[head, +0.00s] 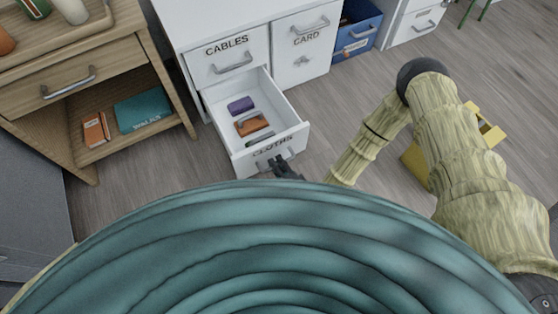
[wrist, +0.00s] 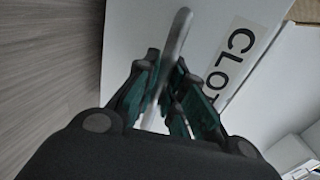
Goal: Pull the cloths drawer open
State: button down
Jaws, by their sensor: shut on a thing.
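The cloths drawer (head: 292,140) is the lower left drawer of the white desk and stands pulled well out, with its "CLOTHS" label on the front. A purple item (head: 240,105), an orange-brown item (head: 252,123) and a dark greenish item lie inside it. My gripper (head: 282,165) is at the drawer's front and is shut on its handle. In the wrist view, the grey handle (wrist: 178,35) passes between the gripper's fingers (wrist: 165,85), beside the partly hidden label. In the head view, the gripper covers part of the handle.
Above is the closed cables drawer (head: 228,62); right of it is the card door (head: 302,50). A wooden cabinet (head: 95,95) stands close on the left. A blue bin (head: 356,35) and a yellow object (head: 415,160) are to the right. Bare floor lies between the drawer and my arm.

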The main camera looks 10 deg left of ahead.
jog(key=c, duration=1.5)
grip_release()
